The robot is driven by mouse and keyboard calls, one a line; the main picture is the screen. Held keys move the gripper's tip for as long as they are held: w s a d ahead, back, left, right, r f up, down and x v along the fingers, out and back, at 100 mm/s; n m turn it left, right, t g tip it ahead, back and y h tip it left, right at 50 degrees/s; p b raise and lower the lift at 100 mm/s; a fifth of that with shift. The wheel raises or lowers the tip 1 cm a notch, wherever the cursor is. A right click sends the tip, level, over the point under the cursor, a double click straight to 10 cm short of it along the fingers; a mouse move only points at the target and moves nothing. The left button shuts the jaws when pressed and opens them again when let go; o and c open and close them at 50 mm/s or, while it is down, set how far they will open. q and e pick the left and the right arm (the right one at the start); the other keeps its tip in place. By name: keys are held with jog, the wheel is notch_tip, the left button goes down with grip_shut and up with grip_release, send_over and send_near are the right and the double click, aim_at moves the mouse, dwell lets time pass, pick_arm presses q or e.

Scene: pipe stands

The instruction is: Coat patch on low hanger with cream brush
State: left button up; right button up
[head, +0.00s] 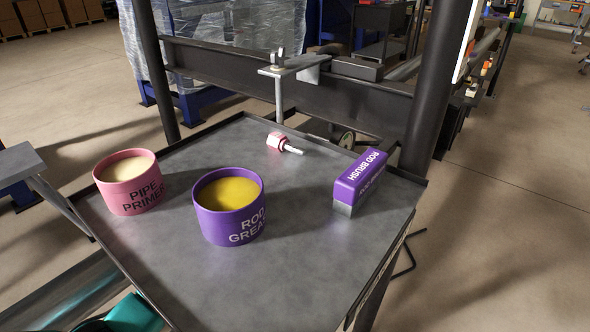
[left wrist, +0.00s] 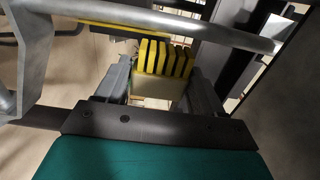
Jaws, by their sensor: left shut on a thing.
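My left gripper (left wrist: 163,85) shows in the left wrist view, shut on a block with a cream face and yellow and black ridges, which I take to be the cream brush (left wrist: 158,88). A grey metal pipe (left wrist: 175,20) crosses the top of that view, beyond the gripper, with a grey bracket (left wrist: 28,55) at the left. I cannot tell whether this is the low hanger, and I make out no patch.
A dark tray table (head: 305,258) holds a pink PIPE PRIMER tin (head: 128,192) with cream contents, a purple ROD GREASE tin (head: 225,222) with yellow contents, a purple ROD BRUSH box (head: 360,182) and a small pink and white item (head: 281,143). Dark posts (head: 428,90) rise behind.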

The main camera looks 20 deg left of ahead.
pick_arm(q)
jog(key=c, duration=0.8)
jog(key=shift+o, duration=0.2)
jog(key=shift+w+a+b, duration=0.25)
jog(key=shift+a+b, duration=0.05)
jog(key=shift+a, duration=0.35)
jog(key=shift+r, duration=0.1)
jog(key=shift+a+p, duration=0.2)
jog(key=shift+p, duration=0.4)
dwell(2.2)
